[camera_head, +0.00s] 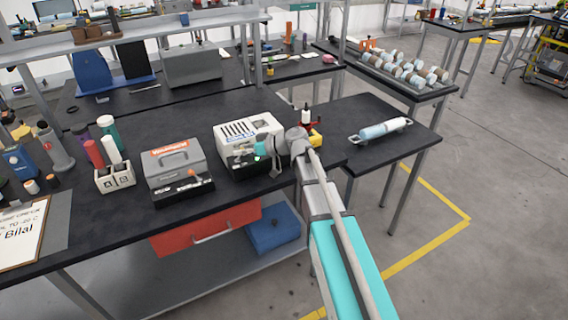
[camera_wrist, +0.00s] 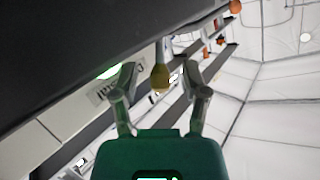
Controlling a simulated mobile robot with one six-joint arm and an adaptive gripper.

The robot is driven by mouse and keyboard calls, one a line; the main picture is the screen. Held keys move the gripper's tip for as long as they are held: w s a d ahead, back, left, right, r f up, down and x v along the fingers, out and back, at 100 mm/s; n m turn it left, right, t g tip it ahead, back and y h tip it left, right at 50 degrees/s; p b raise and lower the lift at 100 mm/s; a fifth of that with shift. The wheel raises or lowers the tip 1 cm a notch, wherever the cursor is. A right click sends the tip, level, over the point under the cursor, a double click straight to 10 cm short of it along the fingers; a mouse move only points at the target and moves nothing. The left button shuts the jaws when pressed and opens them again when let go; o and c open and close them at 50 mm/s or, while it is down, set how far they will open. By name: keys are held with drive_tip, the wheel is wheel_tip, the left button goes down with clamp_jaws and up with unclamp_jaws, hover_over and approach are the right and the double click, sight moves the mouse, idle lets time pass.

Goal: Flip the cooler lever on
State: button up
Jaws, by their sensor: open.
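A white box with dark slots on top and a dark lower part, which looks like the cooler (camera_head: 240,131), stands on the black bench in the head view. My gripper (camera_head: 272,160) is at its right front side, partly hidden by my own arm. In the wrist view my gripper (camera_wrist: 160,68) is open. A yellowish knob on a thin stem, which looks like the lever (camera_wrist: 160,78), shows between the two fingers, with a gap on each side. I cannot tell its depth or whether anything touches it. A lit green patch (camera_wrist: 110,71) shows on a pale panel left of it.
A grey case with an orange label (camera_head: 178,160) stands left of the white box. A white holder with bottles (camera_head: 115,179) is farther left. A red and yellow item (camera_head: 314,139) sits close right of my wrist. A red drawer (camera_head: 205,232) is under the bench.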

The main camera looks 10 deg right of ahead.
drive_tip(key=shift+a+r+p, duration=0.1)
drive_tip(key=shift+r+p, duration=0.1)
drive_tip(key=shift+p, duration=0.2)
drive_tip(key=shift+s+a+r+n+h+p, duration=0.1)
drive_tip(key=shift+n+h+p, duration=0.2)
drive_tip(key=shift+h+p, duration=0.35)
drive_tip(key=p+v, duration=0.5)
drive_tip(key=v, duration=0.8)
drive_tip(key=s+d+m+g+h+p, duration=0.2)
drive_tip(key=s+m+h+p, duration=0.3)
drive_tip(key=s, duration=0.4)
drive_tip(key=s+d+m+g+h+p, duration=0.2)
drive_tip(key=s+d+m+h+p, duration=0.2)
drive_tip(key=s, duration=0.5)
drive_tip(key=m+h+p, duration=0.2)
drive_tip(key=h+p, duration=0.1)
drive_tip(key=shift+d+r+g+h, duration=0.15)
drive_tip(key=shift+d+g+h, duration=0.15)
drive_tip(key=shift+d+h, duration=0.1)
